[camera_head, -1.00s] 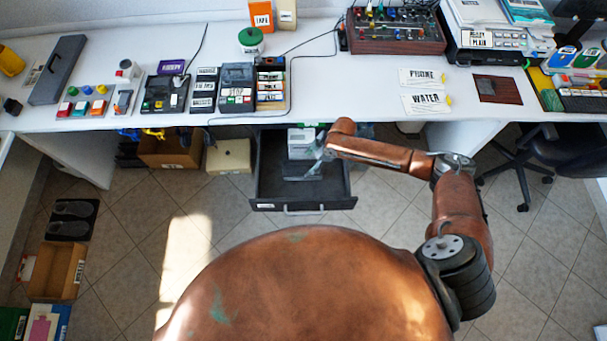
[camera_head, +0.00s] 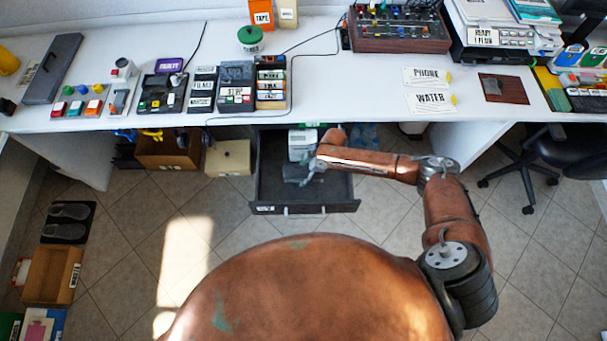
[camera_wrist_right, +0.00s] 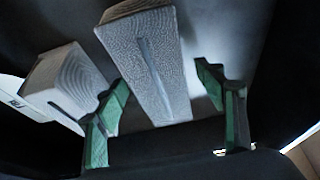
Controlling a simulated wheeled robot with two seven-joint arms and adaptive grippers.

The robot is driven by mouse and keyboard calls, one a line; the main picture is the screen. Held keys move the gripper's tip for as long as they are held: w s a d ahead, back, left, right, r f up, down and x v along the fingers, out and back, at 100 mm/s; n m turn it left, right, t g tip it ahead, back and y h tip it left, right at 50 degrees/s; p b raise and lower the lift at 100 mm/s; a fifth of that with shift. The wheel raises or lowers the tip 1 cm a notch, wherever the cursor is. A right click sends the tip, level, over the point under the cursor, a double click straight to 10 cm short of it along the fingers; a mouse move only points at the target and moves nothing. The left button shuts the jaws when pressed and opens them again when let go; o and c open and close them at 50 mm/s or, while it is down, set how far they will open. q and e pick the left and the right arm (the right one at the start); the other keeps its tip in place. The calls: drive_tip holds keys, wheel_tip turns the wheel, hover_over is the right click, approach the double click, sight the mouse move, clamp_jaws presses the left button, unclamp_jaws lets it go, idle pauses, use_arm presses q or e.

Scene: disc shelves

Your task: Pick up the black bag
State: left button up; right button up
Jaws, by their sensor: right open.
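An open dark drawer (camera_head: 335,187) sits under the desk. In it are a pale grey box-like item (camera_head: 302,145) at the back and a dark grey item (camera_head: 292,172) in front, partly covered by my right gripper (camera_head: 314,168). In the right wrist view, my right gripper (camera_wrist_right: 163,77) is open, with a long grey textured item (camera_wrist_right: 152,68) between its green-padded fingers. A second grey block-shaped item (camera_wrist_right: 62,80) lies left of the fingers. I cannot tell for certain which item is the black bag. My left gripper is not in view.
The white desk (camera_head: 340,95) runs above the drawer, its front edge close behind my right arm. A cardboard box (camera_head: 168,150) and a beige box (camera_head: 228,157) stand left of the drawer. An office chair (camera_head: 565,150) is at the right.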

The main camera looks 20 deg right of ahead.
drive_tip(key=shift+c, duration=0.4)
drive_tip(key=c, duration=1.3)
drive_tip(key=shift+r, duration=0.15)
